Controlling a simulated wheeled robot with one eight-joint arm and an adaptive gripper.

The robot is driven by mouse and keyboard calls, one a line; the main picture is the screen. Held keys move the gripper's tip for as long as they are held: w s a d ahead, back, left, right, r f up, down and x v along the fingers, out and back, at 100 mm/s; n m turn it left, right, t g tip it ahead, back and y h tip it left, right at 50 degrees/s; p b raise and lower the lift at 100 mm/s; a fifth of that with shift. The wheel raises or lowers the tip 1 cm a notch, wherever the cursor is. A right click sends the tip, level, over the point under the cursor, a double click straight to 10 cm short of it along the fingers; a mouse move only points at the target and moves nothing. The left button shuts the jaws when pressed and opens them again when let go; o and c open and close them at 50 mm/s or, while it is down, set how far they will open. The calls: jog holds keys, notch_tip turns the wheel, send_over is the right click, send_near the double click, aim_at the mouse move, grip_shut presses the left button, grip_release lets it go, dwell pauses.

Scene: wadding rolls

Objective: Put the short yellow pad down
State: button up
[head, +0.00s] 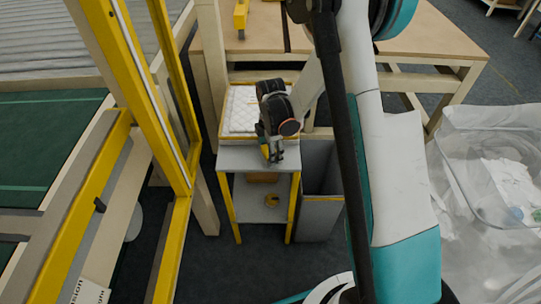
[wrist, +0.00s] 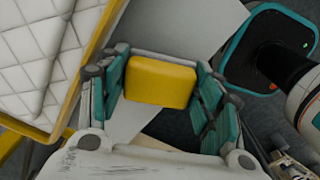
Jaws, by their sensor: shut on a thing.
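The short yellow pad (wrist: 160,82) is a rounded yellow block held between the teal finger pads of my gripper (wrist: 162,88) in the wrist view. My gripper is shut on it. In the head view my gripper (head: 270,150) hangs over the small grey-topped stand (head: 232,158) with yellow legs, in front of a yellow-edged tray. Only a sliver of yellow shows at the fingers there, and the gap between the pad and the grey top cannot be judged.
A white quilted piece (head: 240,110) lies in the yellow-edged tray (head: 224,124) behind my gripper. A grey bin (head: 320,215) stands right of the stand. A yellow-framed structure (head: 150,90) rises at left.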

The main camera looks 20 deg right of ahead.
jog(key=shift+f, duration=0.9)
jog(key=shift+r, duration=0.1)
jog(key=o, duration=1.1)
jog(key=shift+o, duration=0.2)
